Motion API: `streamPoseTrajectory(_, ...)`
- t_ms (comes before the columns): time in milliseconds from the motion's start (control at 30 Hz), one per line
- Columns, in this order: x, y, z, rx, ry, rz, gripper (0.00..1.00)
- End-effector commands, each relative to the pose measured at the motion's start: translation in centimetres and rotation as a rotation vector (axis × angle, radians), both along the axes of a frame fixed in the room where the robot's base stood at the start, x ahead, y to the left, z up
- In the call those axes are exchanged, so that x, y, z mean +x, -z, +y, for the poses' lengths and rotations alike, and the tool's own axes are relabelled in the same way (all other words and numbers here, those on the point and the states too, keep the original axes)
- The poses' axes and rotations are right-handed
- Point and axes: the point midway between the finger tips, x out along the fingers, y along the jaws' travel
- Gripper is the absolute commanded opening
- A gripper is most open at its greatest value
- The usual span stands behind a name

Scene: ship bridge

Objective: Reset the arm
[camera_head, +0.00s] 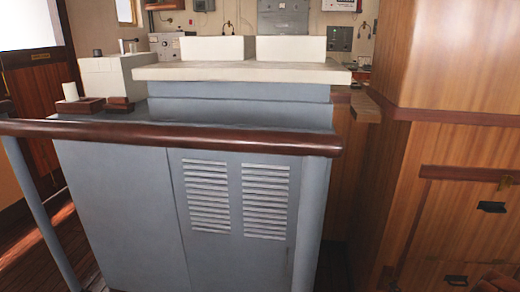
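My arm and my gripper do not show in the head camera view, so the arm's pose and the state of the gripper's fingers are hidden. No object is seen held.
A grey-blue console cabinet (130,205) with louvred doors and a pale top (240,72) stands ahead. A brown wooden handrail (170,135) on grey posts (311,210) crosses its front. Wood-panelled cabinets (450,150) close in the right side. Some wooden floor (62,222) shows at lower left.

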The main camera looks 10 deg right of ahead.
Motion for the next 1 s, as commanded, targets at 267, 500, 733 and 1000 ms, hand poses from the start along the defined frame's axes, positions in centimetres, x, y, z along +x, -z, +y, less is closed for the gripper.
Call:
streamPoseTrajectory(267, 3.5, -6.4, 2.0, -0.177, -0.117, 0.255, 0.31)
streamPoseTrajectory(500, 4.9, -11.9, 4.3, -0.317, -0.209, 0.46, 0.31)
streamPoseTrajectory(733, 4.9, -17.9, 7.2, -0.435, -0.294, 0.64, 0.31)
streamPoseTrajectory(1000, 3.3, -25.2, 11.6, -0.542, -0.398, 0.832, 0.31)
